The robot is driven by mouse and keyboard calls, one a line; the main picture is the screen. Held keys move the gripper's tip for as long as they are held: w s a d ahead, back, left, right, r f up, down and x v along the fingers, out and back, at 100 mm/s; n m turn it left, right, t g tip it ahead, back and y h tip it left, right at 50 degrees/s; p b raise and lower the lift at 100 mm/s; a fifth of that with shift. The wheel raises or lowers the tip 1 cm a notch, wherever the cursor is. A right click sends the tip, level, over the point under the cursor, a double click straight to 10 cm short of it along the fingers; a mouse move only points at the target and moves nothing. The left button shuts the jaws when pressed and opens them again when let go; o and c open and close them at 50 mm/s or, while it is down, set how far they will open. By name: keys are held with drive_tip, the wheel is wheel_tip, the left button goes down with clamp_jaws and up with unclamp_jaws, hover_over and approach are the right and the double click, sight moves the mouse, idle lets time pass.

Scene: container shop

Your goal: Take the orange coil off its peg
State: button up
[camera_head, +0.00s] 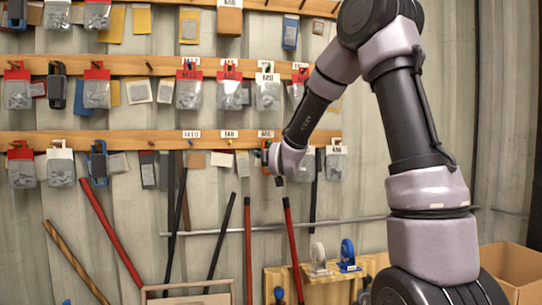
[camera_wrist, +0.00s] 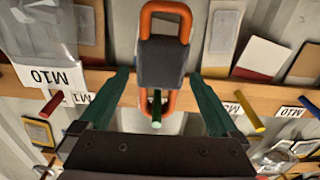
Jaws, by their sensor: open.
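The orange coil (camera_wrist: 165,13) is an orange loop with a dark grey block around its middle. In the wrist view it hangs on a green peg (camera_wrist: 157,106), which shows inside the loop's end nearest my gripper. My gripper (camera_wrist: 158,76) is open, with one green finger on each side of the coil. I see a gap between each finger and the coil and cannot tell how deep the fingers reach.
The wooden rail (camera_wrist: 285,97) carries a red peg (camera_wrist: 52,103) on one side and a yellow peg (camera_wrist: 246,112) on the other. A bag labelled M10 (camera_wrist: 45,35) hangs close by on the left. Long bars (camera_head: 248,250) lean on the wall below. A cardboard box (camera_head: 512,268) stands at lower right.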

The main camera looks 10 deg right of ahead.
drive_tip(key=shift+w, duration=1.95)
clamp_jaws()
drive_tip(key=shift+r, duration=0.3)
drive_tip(key=shift+s, duration=0.1)
drive_tip(key=shift+s+r, duration=0.15)
drive_tip(key=shift+s, duration=0.5)
drive_tip(key=shift+s+r, duration=0.15)
drive_tip(key=shift+s, duration=1.35)
drive_tip(key=shift+s, duration=0.1)
drive_tip(key=shift+s, duration=2.4)
